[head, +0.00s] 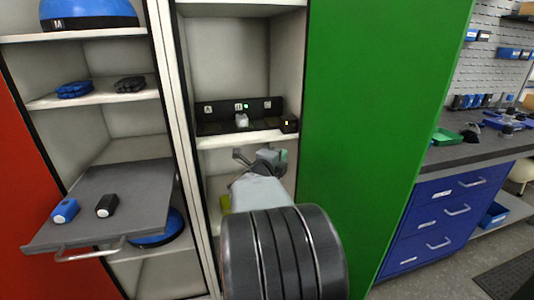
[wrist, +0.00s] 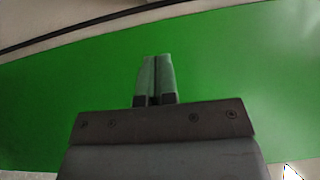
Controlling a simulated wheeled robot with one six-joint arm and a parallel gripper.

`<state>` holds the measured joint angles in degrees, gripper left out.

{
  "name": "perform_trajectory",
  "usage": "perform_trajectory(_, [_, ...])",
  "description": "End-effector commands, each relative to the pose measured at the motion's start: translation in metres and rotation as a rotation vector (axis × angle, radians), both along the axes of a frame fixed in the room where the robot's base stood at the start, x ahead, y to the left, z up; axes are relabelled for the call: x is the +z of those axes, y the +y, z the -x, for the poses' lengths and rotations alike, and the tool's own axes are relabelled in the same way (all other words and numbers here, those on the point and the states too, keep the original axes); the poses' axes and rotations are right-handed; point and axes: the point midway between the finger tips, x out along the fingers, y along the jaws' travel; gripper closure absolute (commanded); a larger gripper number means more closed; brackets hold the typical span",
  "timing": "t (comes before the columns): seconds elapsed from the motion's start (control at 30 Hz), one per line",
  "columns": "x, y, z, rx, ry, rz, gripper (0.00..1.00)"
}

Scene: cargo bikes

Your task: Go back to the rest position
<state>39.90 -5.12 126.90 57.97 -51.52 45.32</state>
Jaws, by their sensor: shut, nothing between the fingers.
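My gripper (wrist: 155,60) is shut and empty in the wrist view, its two greenish fingers side by side in front of the green panel (wrist: 230,85). In the head view my gripper (head: 243,155) is small and partly hidden by my own arm, in front of the open cabinet just below the shelf with the black rack. My arm reaches up from the bottom of the picture.
The black rack (head: 213,127) with a green light stands on a white shelf (head: 225,141). A green panel (head: 375,120) rises at right. At left, a grey pull-out tray (head: 125,190) holds a blue item (head: 65,210) and a black item (head: 106,206). Blue drawers (head: 440,215) stand far right.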

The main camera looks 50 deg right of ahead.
Motion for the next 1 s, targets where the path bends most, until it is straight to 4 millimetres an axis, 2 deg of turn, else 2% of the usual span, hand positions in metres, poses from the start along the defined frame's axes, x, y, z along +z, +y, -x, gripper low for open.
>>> perform_trajectory(0.3, [0.002,0.001,-0.002,0.009,0.004,0.000,1.00])
perform_trajectory(0.37, [0.007,0.006,-0.008,0.040,0.021,-0.003,1.00])
perform_trajectory(0.47, [0.025,0.025,-0.033,0.171,0.094,-0.015,1.00])
perform_trajectory(0.57, [0.049,0.067,-0.071,0.406,0.242,-0.022,1.00])
perform_trajectory(0.63, [0.065,0.111,-0.097,0.616,0.391,-0.012,1.00])
perform_trajectory(0.73, [0.083,0.186,-0.119,0.933,0.647,0.036,1.00])
perform_trajectory(0.83, [0.093,0.261,-0.116,1.242,0.934,0.117,1.00])
perform_trajectory(0.9, [0.096,0.303,-0.099,1.423,1.137,0.183,1.00])
perform_trajectory(1.0, [0.099,0.345,-0.066,1.632,1.407,0.286,1.00])
